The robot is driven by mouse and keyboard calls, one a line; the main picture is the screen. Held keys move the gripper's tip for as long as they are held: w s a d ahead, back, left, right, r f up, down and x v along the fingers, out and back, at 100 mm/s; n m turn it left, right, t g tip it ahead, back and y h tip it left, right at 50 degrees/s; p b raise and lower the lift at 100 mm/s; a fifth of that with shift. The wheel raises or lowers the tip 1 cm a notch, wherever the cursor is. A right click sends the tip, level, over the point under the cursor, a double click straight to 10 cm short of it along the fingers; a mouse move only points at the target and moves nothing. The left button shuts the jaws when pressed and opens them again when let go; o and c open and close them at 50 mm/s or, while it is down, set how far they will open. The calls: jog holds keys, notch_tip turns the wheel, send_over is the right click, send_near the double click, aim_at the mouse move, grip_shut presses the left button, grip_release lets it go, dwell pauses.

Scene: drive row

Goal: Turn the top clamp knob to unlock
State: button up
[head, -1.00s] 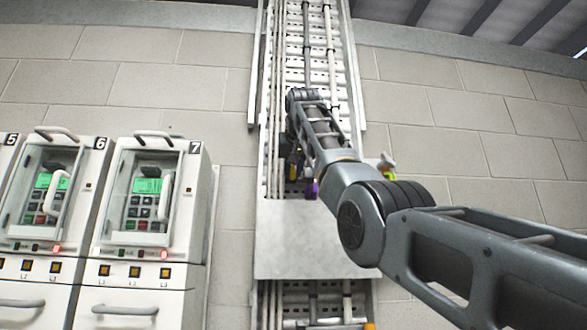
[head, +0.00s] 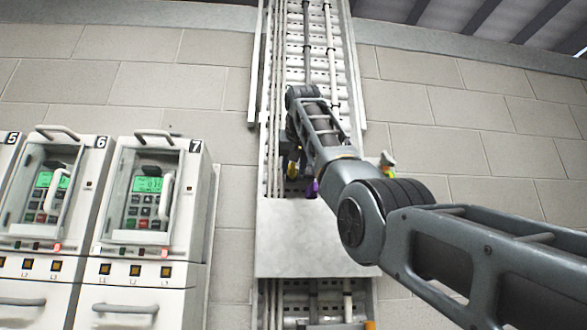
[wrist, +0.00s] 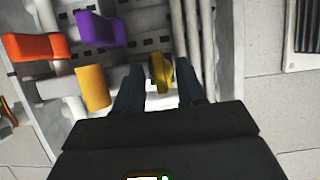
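A yellow knob (wrist: 161,72) shows in the wrist view, edge-on, between the two fingers of my gripper (wrist: 160,88). A gap shows on each side of it, so the fingers look open around it and not pressed on it. I cannot tell for sure that this is the top clamp knob. In the head view my arm hides most of the gripper, which is at the cable tray above a grey cover plate (head: 310,245). A yellow part (head: 293,168) shows just left of my wrist there.
In the wrist view, an orange handle (wrist: 35,47), a purple handle (wrist: 100,28) and a yellow cylinder (wrist: 92,88) are close on the left. Cabinets 6 and 7 (head: 150,215) stand to the left in the head view.

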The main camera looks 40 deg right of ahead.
jog(key=b+v, duration=0.2)
jog(key=v, duration=0.5)
jog(key=shift+a, duration=0.15)
dwell(0.3)
